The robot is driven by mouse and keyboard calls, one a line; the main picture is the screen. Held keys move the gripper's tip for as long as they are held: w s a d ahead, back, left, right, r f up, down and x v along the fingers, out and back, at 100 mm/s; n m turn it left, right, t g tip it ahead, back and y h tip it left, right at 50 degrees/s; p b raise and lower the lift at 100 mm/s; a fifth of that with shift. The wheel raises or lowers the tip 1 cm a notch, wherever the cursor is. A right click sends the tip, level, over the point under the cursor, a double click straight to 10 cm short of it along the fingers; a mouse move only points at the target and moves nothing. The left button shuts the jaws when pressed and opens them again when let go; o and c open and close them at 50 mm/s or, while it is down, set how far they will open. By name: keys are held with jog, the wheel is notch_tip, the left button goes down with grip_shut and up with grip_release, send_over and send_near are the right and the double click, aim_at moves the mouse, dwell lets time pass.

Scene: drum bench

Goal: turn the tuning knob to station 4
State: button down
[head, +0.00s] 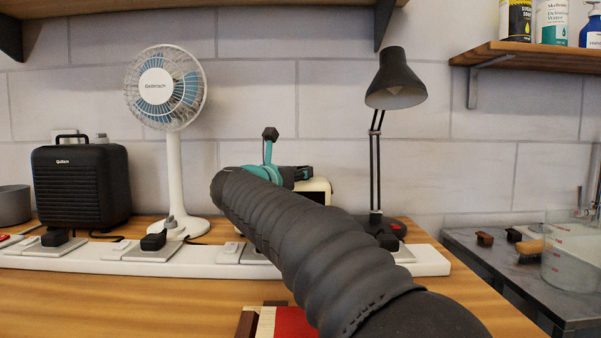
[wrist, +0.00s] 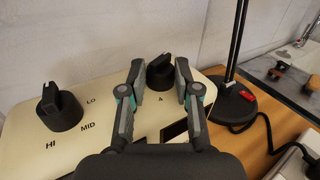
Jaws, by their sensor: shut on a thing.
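In the wrist view a cream panel (wrist: 20,115) carries two black knobs. The right knob (wrist: 159,71) sits between the fingertips of my gripper (wrist: 160,77), which is shut on it. A small mark like a 4 is printed just below this knob. Where its pointer ridge points is hard to tell. The left knob (wrist: 60,108) has the words HI, MID and LO around it and stands free of the fingers. In the head view my gripper (head: 285,173) is at the cream device (head: 318,187), which is mostly hidden behind my arm.
A black desk lamp (head: 395,82) stands close right of the cream device, its base also in the wrist view (wrist: 233,103). A white fan (head: 172,170) and a black speaker-like box (head: 82,185) stand left. A white power strip (head: 430,262) runs along the front.

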jog(key=shift+w+a+r+m+g+h, duration=0.1)
jog(key=shift+a+m+g+h, duration=0.05)
jog(key=shift+m+g+h, duration=0.75)
jog(key=c, duration=0.8)
grip_release()
jog(key=v, duration=1.2)
jog(key=shift+a+f, duration=0.15)
jog(key=shift+f, duration=0.15)
